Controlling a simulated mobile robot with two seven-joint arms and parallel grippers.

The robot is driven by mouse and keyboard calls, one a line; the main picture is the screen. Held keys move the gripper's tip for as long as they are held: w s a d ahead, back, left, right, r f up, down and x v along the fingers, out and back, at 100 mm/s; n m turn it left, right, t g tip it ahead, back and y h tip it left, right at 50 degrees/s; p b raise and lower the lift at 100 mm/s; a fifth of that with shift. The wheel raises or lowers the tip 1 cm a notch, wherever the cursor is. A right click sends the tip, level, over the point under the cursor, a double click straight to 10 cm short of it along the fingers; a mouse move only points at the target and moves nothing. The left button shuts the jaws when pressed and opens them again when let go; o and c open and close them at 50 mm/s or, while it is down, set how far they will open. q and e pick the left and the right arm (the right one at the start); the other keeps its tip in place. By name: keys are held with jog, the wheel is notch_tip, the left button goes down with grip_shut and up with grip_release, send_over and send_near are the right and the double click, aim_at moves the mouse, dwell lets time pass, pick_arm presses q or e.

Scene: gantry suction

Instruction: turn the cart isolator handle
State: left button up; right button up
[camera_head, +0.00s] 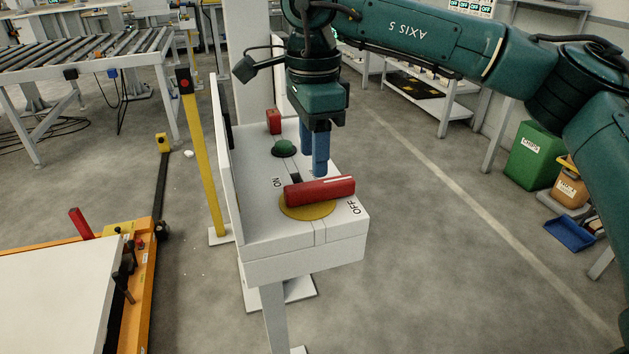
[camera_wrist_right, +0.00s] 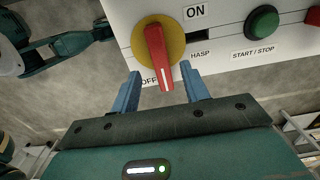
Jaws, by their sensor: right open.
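The red isolator handle (camera_head: 320,190) lies across a yellow disc (camera_head: 300,211) on top of a white box. Its white-marked end points towards the OFF label; ON is on the far side of the disc. My right gripper (camera_head: 317,176) is open and points down at the handle. In the right wrist view, the marked end of the handle (camera_wrist_right: 158,55) appears between the blue fingertips (camera_wrist_right: 161,69), with gaps on both sides. I cannot tell whether the fingertips reach down beside the handle or stay above it. My left gripper is not in view.
A green button (camera_head: 283,147) and a small red block (camera_head: 274,121) sit behind the handle on the box. A white panel (camera_head: 228,165) rises along its left side. A yellow post (camera_head: 203,155) stands farther left.

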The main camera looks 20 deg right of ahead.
aim_at(313, 184)
notch_tip(313, 184, down, 6)
jog(key=shift+f, duration=0.1)
jog(key=shift+c, duration=0.2)
grip_shut()
dwell(0.4)
